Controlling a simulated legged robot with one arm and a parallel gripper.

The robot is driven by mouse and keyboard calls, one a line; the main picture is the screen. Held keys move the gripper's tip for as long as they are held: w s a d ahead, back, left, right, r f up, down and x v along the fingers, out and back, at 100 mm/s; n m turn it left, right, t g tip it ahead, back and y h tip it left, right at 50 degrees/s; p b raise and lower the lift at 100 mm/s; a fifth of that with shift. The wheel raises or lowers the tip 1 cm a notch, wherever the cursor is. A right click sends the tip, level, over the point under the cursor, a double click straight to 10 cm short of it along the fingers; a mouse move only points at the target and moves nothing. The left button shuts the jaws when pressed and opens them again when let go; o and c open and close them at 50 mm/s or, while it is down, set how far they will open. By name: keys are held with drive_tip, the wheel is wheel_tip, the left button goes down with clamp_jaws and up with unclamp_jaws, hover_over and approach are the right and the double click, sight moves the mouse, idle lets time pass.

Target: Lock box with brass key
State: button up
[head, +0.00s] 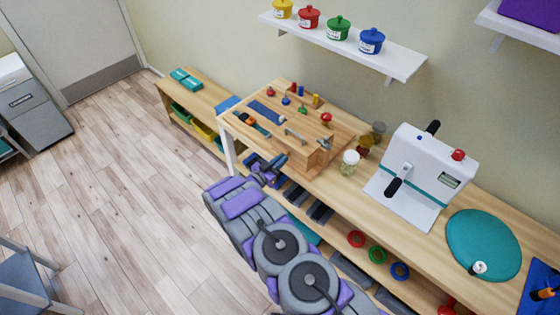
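A wooden box-like activity board (290,152) stands on the long wooden bench. It has several small fittings on top, among them a handle (295,135) and a grey metal fitting (325,143) at its right corner. I cannot make out a brass key or a keyhole at this size. My gripper (267,165) is at the end of my purple and grey arm, just in front of the board's front edge. Its fingers are small and dark, and I cannot tell whether they are open or whether they touch the board. I see nothing clearly held.
Right of the board stand a lidded jar (349,161), a white machine with black handles (418,170) and a teal disc (483,244). Coloured rings (377,254) lie on the lower shelf. A wall shelf (345,53) holds coloured pots. The wooden floor (110,190) at left is clear.

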drive_tip(key=o, duration=0.4)
drive_tip(key=shift+w+f, duration=0.1)
drive_tip(key=shift+d, duration=0.1)
drive_tip(key=p+v, duration=0.2)
drive_tip(key=v, duration=1.5)
drive_tip(key=shift+a, duration=0.25)
